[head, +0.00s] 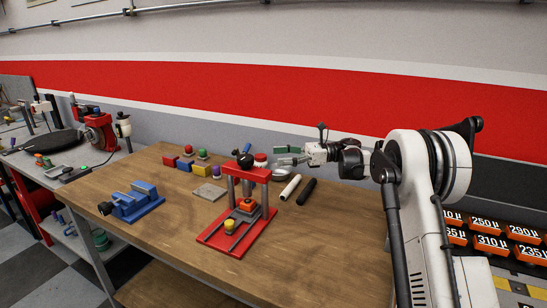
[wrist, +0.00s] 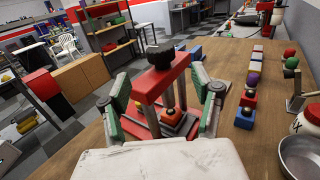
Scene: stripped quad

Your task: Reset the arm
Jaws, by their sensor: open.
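My gripper (head: 283,156) is open, with nothing between its fingers. In the head view my arm reaches in from the right and the gripper points left, above the wooden workbench (head: 190,243). It is near the top of the red press (head: 262,174). In the wrist view the two green-and-grey fingers of my gripper (wrist: 166,97) are spread apart, with the red press (wrist: 147,90) seen between and beyond them. An orange block (wrist: 172,116) sits on the press base. I cannot tell the exact gap between fingers and press.
A blue vise (head: 132,203) stands on the left of the bench. Several coloured blocks with balls, such as a yellow block (head: 184,165), stand at the back. A white cylinder (head: 290,187) and a black cylinder (head: 307,191) lie right of the press. A metal pan (wrist: 300,157) is at the right.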

